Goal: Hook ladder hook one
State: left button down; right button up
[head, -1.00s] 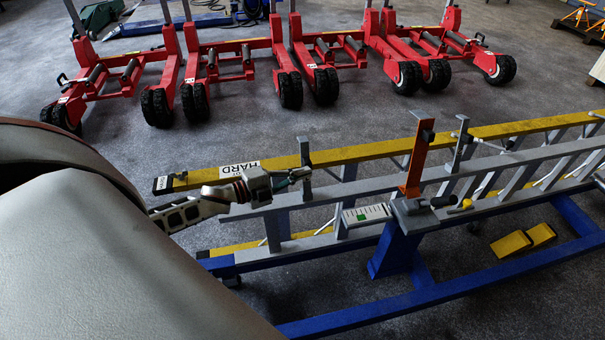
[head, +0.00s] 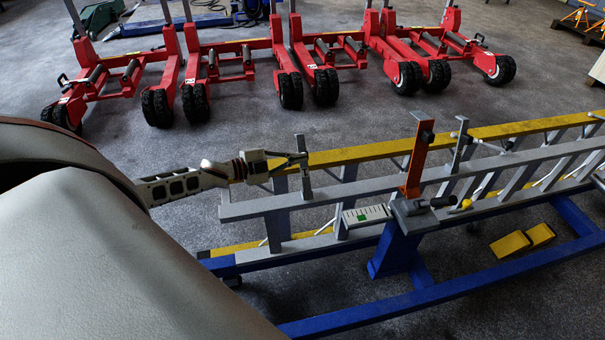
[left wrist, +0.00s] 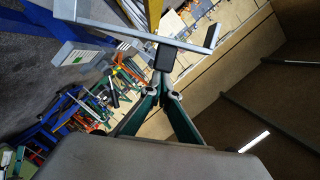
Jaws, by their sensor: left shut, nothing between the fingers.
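A grey upright ladder hook (head: 303,168) stands at the left part of the trolley jack, by the grey ladder rail (head: 270,205) and the yellow beam (head: 370,151). A second, similar upright (head: 459,146) stands farther right. My left gripper (head: 300,158) is shut and empty, its tips at the upper part of the left hook; I cannot tell whether they touch. In the left wrist view, the gripper fingers (left wrist: 168,92) point at a black block (left wrist: 165,57) below a grey bar with an upturned end (left wrist: 212,36). My right gripper is not in view.
An orange post (head: 416,165) rises from the blue trolley frame (head: 395,253) right of the left hook. Red wheeled jacks (head: 260,62) stand behind, with clear floor between.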

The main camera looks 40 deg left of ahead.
pick_arm(q)
jog(key=w+a+f+n+g+b, duration=0.1)
jog(key=w+a+f+n+b, duration=0.1)
jog(key=b, duration=0.1)
jog(key=w+a+f+n+b, duration=0.2)
jog(key=a+b, duration=0.1)
jog(key=w+a+f+n+g+h+b, duration=0.1)
jog(key=w+a+f+n+b, duration=0.1)
jog(key=a+f+n+b, duration=0.1)
jog(key=shift+w+a+g+b, duration=0.15)
jog(key=shift+w+g+b, duration=0.15)
jog(key=shift+w+b, duration=0.1)
jog(key=shift+w+a+f+n+b, duration=0.2)
jog(key=shift+f+n+b, duration=0.1)
jog(key=shift+w+a+f+b, duration=0.15)
jog(key=shift+f+b, duration=0.05)
jog(key=shift+b, duration=0.1)
jog(key=shift+w+a+f+h+b, duration=0.25)
jog(key=shift+h+b, duration=0.05)
jog(key=shift+b, duration=0.25)
jog(key=shift+a, duration=0.1)
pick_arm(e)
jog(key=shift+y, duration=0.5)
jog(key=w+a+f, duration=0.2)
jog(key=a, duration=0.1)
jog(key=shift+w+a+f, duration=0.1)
